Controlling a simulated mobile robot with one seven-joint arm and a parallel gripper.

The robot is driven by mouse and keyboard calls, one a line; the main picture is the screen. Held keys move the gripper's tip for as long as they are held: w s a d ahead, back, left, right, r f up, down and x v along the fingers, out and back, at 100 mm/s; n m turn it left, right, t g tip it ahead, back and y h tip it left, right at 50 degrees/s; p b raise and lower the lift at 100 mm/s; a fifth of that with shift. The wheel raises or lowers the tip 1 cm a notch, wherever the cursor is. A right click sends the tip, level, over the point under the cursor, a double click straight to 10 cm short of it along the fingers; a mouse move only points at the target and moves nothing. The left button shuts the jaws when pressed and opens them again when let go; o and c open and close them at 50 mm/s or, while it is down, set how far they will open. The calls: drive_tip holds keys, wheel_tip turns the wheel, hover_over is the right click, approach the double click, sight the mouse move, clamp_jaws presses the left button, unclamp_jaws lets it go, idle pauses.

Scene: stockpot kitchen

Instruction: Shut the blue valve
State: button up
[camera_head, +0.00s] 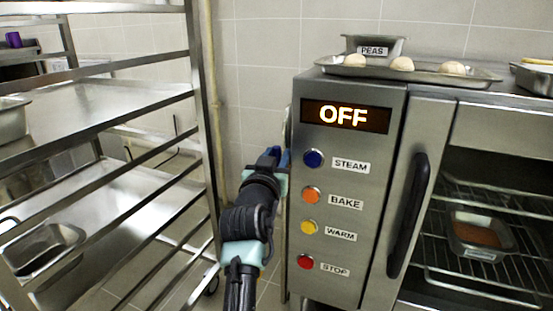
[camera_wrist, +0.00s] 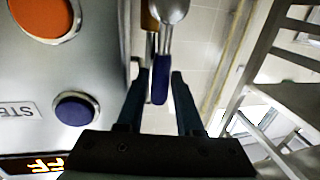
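The blue valve's handle (camera_wrist: 160,82) shows in the wrist view as a dark blue lever on a metal stem. It lies between the two fingers of my gripper (camera_wrist: 157,95), lengthwise along them. The gripper is open, with a gap visible on each side of the handle. In the head view my gripper (camera_head: 277,158) is at the left side of the oven, beside the control panel. A small bit of blue (camera_head: 284,158) shows there by the fingers; most of the valve is hidden behind the gripper and the oven's edge.
The oven's control panel (camera_head: 341,235) reads OFF and has several coloured buttons, including a blue STEAM button (camera_head: 313,159) close to my gripper. A metal rack (camera_head: 200,90) stands left of my arm. A tray (camera_head: 420,72) with pale round items sits on the oven.

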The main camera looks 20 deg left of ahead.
clamp_jaws()
drive_tip(key=shift+f, duration=0.1)
idle(1.3)
